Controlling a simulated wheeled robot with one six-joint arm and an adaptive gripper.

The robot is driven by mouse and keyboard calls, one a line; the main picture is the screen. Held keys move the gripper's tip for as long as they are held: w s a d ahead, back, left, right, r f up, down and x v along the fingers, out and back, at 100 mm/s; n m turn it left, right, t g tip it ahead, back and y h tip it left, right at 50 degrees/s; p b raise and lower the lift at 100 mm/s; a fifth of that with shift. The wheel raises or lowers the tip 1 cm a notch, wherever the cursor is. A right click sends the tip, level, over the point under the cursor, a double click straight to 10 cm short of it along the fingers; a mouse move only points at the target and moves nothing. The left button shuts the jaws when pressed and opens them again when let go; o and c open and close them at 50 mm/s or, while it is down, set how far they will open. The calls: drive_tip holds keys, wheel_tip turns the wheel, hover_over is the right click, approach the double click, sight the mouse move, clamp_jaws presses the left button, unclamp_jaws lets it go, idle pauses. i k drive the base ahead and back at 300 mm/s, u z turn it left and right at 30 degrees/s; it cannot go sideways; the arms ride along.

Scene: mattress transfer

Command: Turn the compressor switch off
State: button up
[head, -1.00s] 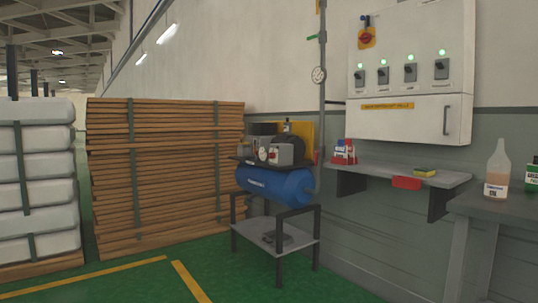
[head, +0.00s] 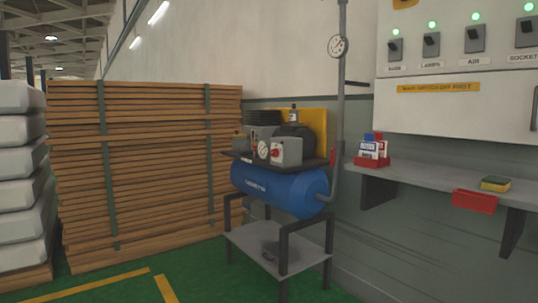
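The compressor has a blue tank (head: 280,188) on a dark metal stand, a little right of centre in the head view. On top of it sit a dark motor and pump, and a grey switch box (head: 287,152) with a small red switch (head: 277,154) on its front. The switch's setting is too small to tell. A round white gauge (head: 263,150) is just left of the box. My gripper is not in view.
A stack of wooden boards (head: 150,165) stands left of the compressor, with white sacks (head: 18,180) further left. A grey wall shelf (head: 430,187) holds a red box and a sponge (head: 495,184). A switch cabinet (head: 460,105) hangs above. Green floor lies in front.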

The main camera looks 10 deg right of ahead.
sight(275, 152)
drive_tip(key=u, duration=0.85)
drive_tip(key=i, duration=0.85)
drive_tip(key=u, duration=0.7)
drive_tip(key=i, duration=0.75)
drive_tip(key=z, duration=0.8)
drive_tip(key=i, duration=0.6)
drive_tip(key=z, duration=0.5)
